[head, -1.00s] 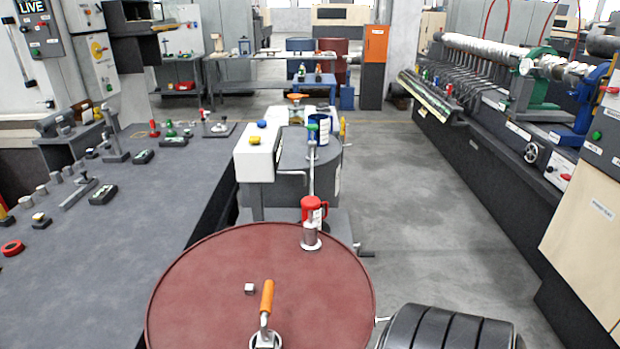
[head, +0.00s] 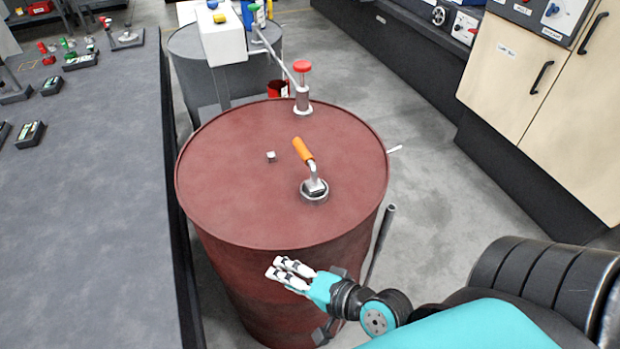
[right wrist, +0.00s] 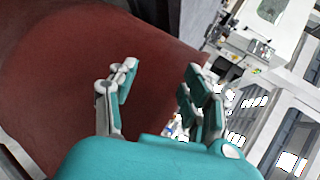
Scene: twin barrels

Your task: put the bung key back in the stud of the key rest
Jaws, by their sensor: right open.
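The bung key, with an orange handle (head: 303,149) and a grey metal shank, stands tilted in a round metal fitting (head: 314,190) on the lid of the red barrel (head: 230,185). A small pale metal stub (head: 271,156) sits on the lid to its left; I cannot tell if it is the stud of the key rest. My right gripper (head: 284,271) is open and empty, in front of the barrel and apart from the key. In the right wrist view its fingers (right wrist: 160,78) are spread, with the red barrel wall behind them. My left gripper is out of view.
A red-capped pump fitting (head: 303,88) stands at the lid's back edge. A grey barrel (head: 200,62) with a white box (head: 212,38) is behind. The grey bench (head: 90,210) runs along the left. Floor is open to the right, before the wooden cabinet (head: 530,100).

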